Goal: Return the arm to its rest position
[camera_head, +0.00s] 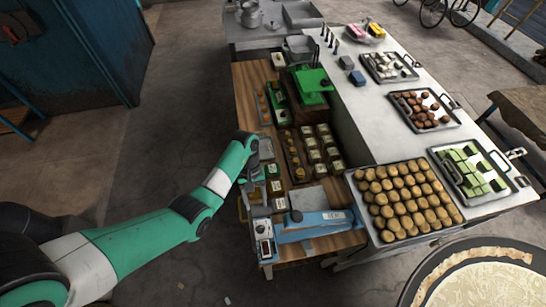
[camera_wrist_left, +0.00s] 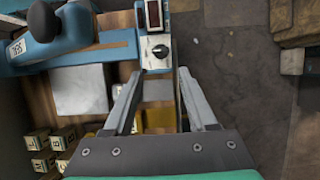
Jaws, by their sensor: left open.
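My left arm (camera_head: 150,243), green and grey, comes in from the left and reaches over the near left edge of the wooden table (camera_head: 246,90). My left gripper (camera_head: 259,207) is above the table's near end, beside a blue device (camera_head: 315,222). In the left wrist view my gripper (camera_wrist_left: 160,84) is open. Its two grey fingers stand apart with nothing clearly held between them. The device's dial panel (camera_wrist_left: 156,50) shows just beyond the fingertips. My right gripper is not in view.
Small labelled blocks (camera_head: 314,155) and a green machine (camera_head: 312,85) stand on the wooden table. A tray of round brown buns (camera_head: 352,178) and a tray of green squares (camera_head: 436,152) lie at right. Open floor (camera_head: 180,110) lies left of the table.

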